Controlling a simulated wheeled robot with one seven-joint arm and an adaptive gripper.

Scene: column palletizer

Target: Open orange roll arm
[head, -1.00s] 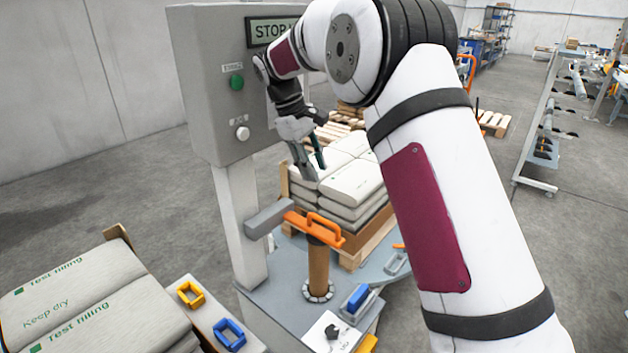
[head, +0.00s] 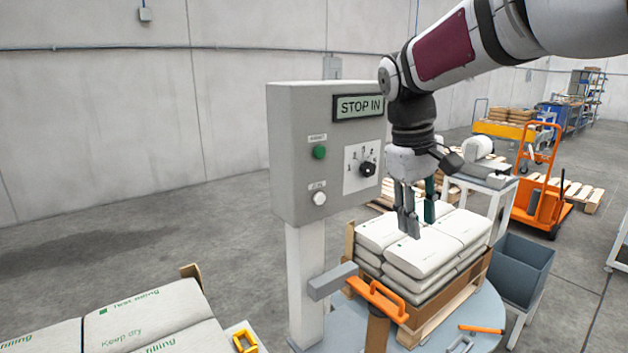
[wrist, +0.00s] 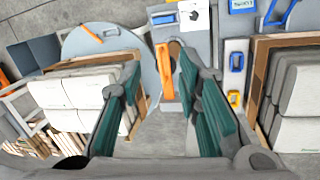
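The orange roll arm (head: 378,299) is a flat orange bar with a raised handle, beside a grey block on the control post and above a brown roll (head: 377,332). In the wrist view the orange arm (wrist: 165,72) lies ahead, between the fingers in the picture. My gripper (head: 421,214) points down above the stacked bags, up and to the right of the orange arm in the head view. Its green-padded fingers (wrist: 156,95) are spread apart with nothing between them. The gripper is apart from the orange arm.
A grey control box (head: 300,155) stands on a post left of my gripper. Stacked bags (head: 430,253) sit on a pallet below it. More bags (head: 150,318) lie at front left. A grey bin (head: 526,268) and an orange pallet truck (head: 540,205) are at right.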

